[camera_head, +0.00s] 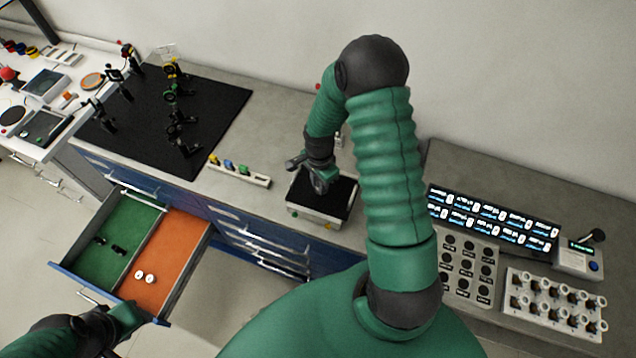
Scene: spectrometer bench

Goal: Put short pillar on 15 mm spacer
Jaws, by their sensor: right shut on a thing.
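My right gripper (316,181) is low over a box with a black top pad (336,200) at the bench's front edge. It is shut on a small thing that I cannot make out. Two white round pieces (144,277), perhaps spacers, lie in the orange compartment (175,250) of the open drawer. Small dark pieces (110,246), perhaps pillars, lie in its green compartment (115,225). I cannot tell which is the short pillar or the 15 mm spacer. My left gripper (92,303) is at the drawer's front, by its handle; its jaws are unclear.
A black board (215,100) with several optical mounts (170,95) lies on the bench. A pale strip with coloured pieces (240,172) lies at the front edge. Control panels and a lit display (495,218) stand at right. The open drawer juts out at left.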

